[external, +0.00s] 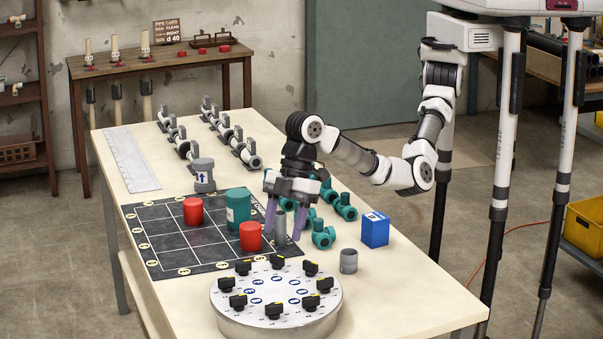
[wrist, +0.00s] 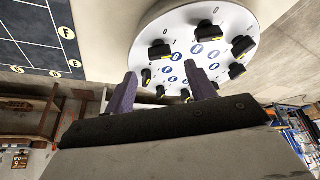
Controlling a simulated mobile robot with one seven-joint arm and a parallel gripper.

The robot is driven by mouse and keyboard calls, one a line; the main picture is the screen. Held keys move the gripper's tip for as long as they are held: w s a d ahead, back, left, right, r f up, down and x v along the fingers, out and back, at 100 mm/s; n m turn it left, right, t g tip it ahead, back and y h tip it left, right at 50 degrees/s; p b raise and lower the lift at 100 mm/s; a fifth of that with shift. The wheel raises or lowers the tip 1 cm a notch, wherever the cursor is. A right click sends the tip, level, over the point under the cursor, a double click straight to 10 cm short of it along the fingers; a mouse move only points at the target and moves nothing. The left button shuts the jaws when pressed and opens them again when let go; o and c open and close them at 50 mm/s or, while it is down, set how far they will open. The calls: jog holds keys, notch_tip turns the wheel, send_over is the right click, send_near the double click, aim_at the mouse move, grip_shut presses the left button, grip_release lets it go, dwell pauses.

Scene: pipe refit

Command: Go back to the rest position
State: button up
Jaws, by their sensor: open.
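My gripper (external: 286,222) hangs above the table near the right edge of the dark grid mat (external: 162,247), its two purple fingers pointing down. In the wrist view my gripper (wrist: 162,88) is open, with nothing held between the fingers. A slim grey cylinder (external: 280,229) shows between the fingers in the external view; whether it touches them I cannot tell there. The round white dial plate (external: 232,300) with black knobs lies in front of my gripper, and it also shows beyond the fingers in the wrist view (wrist: 185,20).
Red cylinders (external: 250,237) and a teal cylinder (external: 238,207) stand on the mat. Teal fittings (external: 323,236) lie right of my gripper, near a blue box (external: 375,229) and a grey ring (external: 348,261). Pipe racks (external: 232,138) stand behind. The table's front right is clear.

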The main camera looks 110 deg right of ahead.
jog(key=w+a+r+v, duration=0.1)
jog(key=v, duration=1.2)
jog(key=w+a+f+m+b, duration=0.1)
jog(key=f+m+b, duration=0.1)
jog(key=f, duration=0.2)
jog(key=w+a+f+m+h+b, duration=0.1)
jog(key=f+m+b, duration=0.1)
jog(key=f, duration=0.2)
jog(key=w+a+f+m+t+h+b, duration=0.1)
jog(key=w+f+m+b, duration=0.1)
jog(key=f+m, duration=0.1)
jog(key=shift+w+a+f, duration=0.1)
jog(key=shift+a+f, duration=0.05)
jog(key=shift+f, duration=0.45)
